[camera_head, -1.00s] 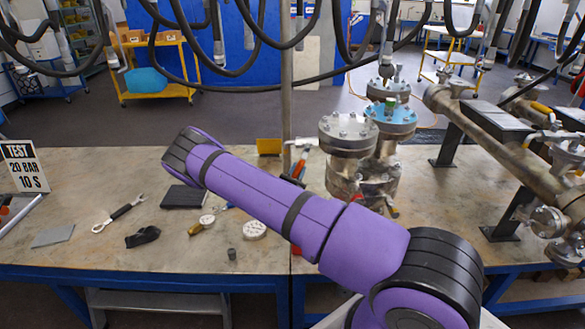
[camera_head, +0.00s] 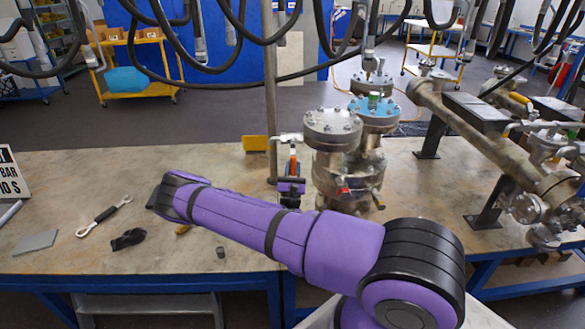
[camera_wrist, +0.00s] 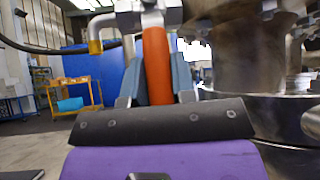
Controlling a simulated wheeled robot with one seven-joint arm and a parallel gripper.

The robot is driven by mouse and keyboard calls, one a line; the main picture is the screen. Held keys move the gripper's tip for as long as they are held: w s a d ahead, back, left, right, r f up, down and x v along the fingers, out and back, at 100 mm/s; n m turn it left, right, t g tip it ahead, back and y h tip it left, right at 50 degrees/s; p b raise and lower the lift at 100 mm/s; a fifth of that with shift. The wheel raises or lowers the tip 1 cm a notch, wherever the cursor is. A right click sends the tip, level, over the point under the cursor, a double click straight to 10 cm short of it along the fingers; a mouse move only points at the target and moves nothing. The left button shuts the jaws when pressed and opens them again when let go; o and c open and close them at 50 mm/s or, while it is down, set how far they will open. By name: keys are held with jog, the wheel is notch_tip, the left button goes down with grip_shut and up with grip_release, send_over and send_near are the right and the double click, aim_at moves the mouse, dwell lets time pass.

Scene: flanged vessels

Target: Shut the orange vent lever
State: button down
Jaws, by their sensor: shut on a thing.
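The orange vent lever (camera_head: 293,158) hangs roughly upright below a silver vent fitting (camera_head: 289,137) on the left side of the grey-lidded vessel (camera_head: 333,127). In the wrist view the lever (camera_wrist: 157,62) runs down between the two blue-grey fingers of my gripper (camera_wrist: 158,82). The fingers are shut on it, one at each side. Its lower end is hidden behind my wrist's black edge. In the head view my purple wrist (camera_head: 291,185) is just below the lever, and the fingers are too small to make out.
A blue-lidded vessel (camera_head: 373,113) stands behind the grey-lidded one. A wrench (camera_head: 103,214) lies on the bench's left. A thick pipe assembly (camera_head: 480,140) occupies the right.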

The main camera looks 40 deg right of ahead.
jog(key=c, duration=0.9)
grip_release()
jog(key=shift+c, duration=0.2)
jog(key=shift+s+f, duration=0.1)
jog(key=v, duration=1)
jog(key=shift+a+f, duration=0.2)
jog(key=shift+f, duration=0.05)
jog(key=shift+s+r, duration=0.1)
